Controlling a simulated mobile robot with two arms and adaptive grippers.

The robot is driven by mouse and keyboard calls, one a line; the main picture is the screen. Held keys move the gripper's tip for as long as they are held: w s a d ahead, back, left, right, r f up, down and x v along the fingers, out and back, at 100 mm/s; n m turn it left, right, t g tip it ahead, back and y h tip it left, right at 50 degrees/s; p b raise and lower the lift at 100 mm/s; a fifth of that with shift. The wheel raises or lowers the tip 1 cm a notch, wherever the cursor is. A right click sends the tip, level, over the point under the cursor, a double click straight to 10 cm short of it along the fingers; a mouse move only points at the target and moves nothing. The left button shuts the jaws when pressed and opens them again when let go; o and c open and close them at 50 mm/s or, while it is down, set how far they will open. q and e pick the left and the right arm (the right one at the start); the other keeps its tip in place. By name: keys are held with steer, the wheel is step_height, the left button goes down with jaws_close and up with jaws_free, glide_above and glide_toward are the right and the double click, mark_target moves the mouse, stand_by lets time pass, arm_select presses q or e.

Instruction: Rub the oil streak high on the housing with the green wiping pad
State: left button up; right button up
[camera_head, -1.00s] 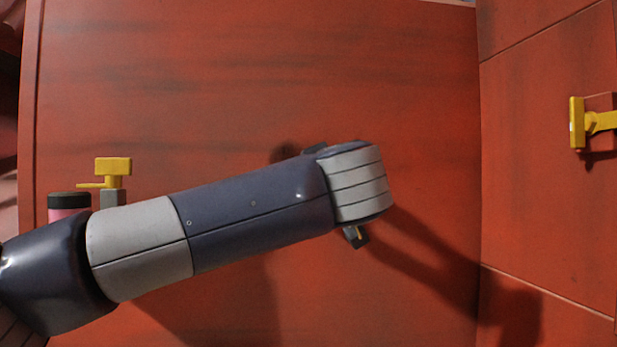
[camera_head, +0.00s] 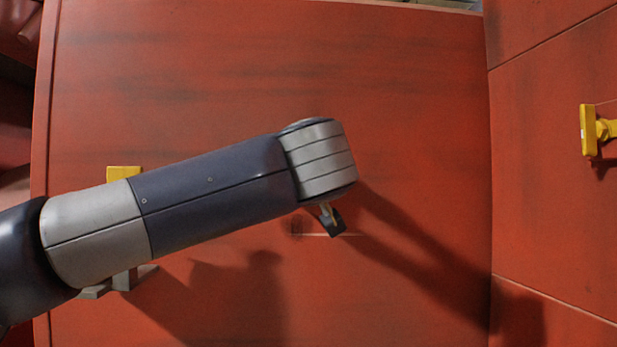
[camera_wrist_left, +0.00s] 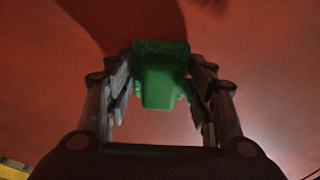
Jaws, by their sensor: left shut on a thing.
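The green wiping pad (camera_wrist_left: 161,88) is between the fingers of my left gripper (camera_wrist_left: 162,70) in the left wrist view, with the red housing surface behind it. I cannot tell whether the pad touches the housing. In the head view my left arm crosses the red housing (camera_head: 400,110), and only a dark part of my left gripper (camera_head: 331,220) shows below the wrist. The pad is hidden there. A small dark smudge (camera_head: 297,228) shows left of that part; I cannot tell whether it is the oil streak. My right gripper is not in view.
A yellow handle (camera_head: 124,173) on the left is partly hidden behind my arm. Another yellow handle (camera_head: 588,130) sticks out from the red side wall (camera_head: 560,220). The housing face above my arm is clear, with faint dark horizontal smears.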

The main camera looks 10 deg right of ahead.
arm_select(q)
steer(key=shift+a+f+b, duration=0.1)
steer(key=shift+a+b, duration=0.5)
steer(key=shift+a, duration=0.35)
steer(key=shift+a+b, duration=0.3)
steer(key=shift+a, duration=0.8)
steer(key=shift+s+d+b, duration=0.1)
steer(key=shift+s+b, duration=1.5)
steer(key=shift+s, duration=1.3)
